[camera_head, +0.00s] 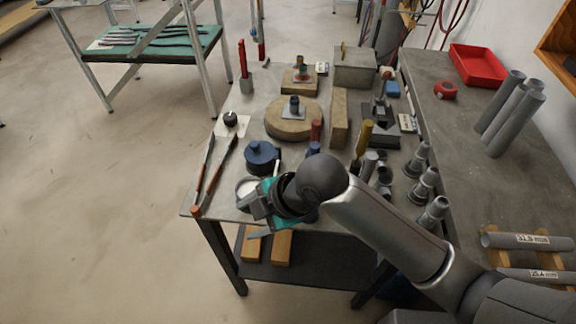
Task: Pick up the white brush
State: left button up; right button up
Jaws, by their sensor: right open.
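My right gripper (258,204) is over the front left part of the grey worktable (205,207), its arm coming in from the lower right. It is open. A round, pale white thing (247,188) shows right behind the gripper's fingers. A thin whitish upright piece (277,168) shows just behind the wrist. I cannot tell which of these, if either, is the white brush; the gripper and wrist hide part of this area. A teal piece (287,218) shows under the wrist. My left gripper is not in view.
A blue lidded pot (262,156) stands behind the gripper, and long-handled tools (214,174) lie to its left. A round wooden block (293,132) stands farther back. Grey pipe fittings (424,187) crowd the right edge. A red tray (478,66) lies on the right bench.

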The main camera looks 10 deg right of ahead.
jog(key=w+d+r+n+g+h+p, duration=0.25)
jog(key=d+r+n+p, duration=0.3)
jog(key=r, duration=0.35)
jog(key=w+d+r+n+g+h+p, duration=0.1)
jog(key=w+d+r+n+h+p, duration=0.25)
jog(key=d+r+n, duration=0.35)
jog(key=shift+m, duration=0.65)
jog(key=f, duration=0.5)
jog(key=s+f, duration=0.1)
jog(key=f, duration=0.2)
jog(key=shift+f, duration=0.15)
jog(key=shift+s+d+f, duration=0.1)
jog(key=shift+s+f, duration=0.05)
jog(key=shift+f, duration=2.6)
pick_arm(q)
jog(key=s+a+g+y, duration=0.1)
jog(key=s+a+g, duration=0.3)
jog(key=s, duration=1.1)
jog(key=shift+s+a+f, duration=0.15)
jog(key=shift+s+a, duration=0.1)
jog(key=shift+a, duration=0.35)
pick_arm(e)
grip_shut()
